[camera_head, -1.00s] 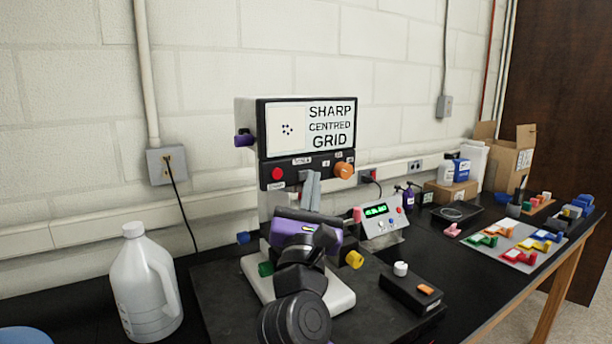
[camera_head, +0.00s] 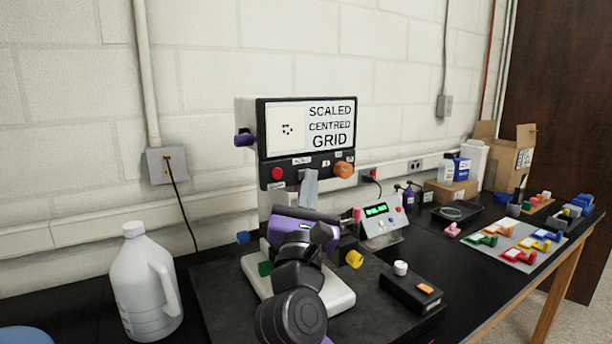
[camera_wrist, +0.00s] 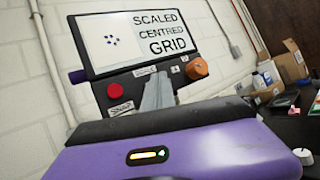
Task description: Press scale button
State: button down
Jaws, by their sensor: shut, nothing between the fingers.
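A black-framed instrument head (camera_head: 268,180) carries a screen (camera_head: 310,127) reading "SCALED CENTRED GRID", with a cluster of dots at its left. Below the screen, the wrist view shows a "SCALE" label (camera_wrist: 145,71) on the black panel; the scale button under it is hidden behind my fingers. My gripper (camera_wrist: 158,77) is shut and empty, its grey fingertips at the panel just below that label. It also shows in the head view (camera_head: 310,174). I cannot tell whether the tips touch the button.
A red button (camera_wrist: 115,90) labelled "SNAP" is left of my fingers, and an orange knob (camera_wrist: 195,68) is right. A white jug (camera_head: 146,285) stands front left. A control box with a green display (camera_head: 376,210) and a black box (camera_head: 411,288) stand to the right.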

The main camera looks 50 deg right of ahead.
jog(key=shift+s, duration=0.1)
jog(key=shift+s+a+p, duration=0.2)
jog(key=shift+s+p, duration=0.2)
jog(key=shift+s, duration=0.3)
jog(key=shift+s, duration=0.1)
jog(key=shift+s+a+p, duration=0.25)
jog(key=shift+s+p, duration=0.05)
jog(key=shift+s, duration=0.5)
jog(key=shift+s+a+p, duration=0.2)
jog(key=shift+s+p, duration=0.05)
jog(key=shift+s, duration=0.5)
jog(key=shift+s+a+p, duration=0.25)
jog(key=shift+s+p, duration=0.05)
jog(key=shift+s, duration=0.5)
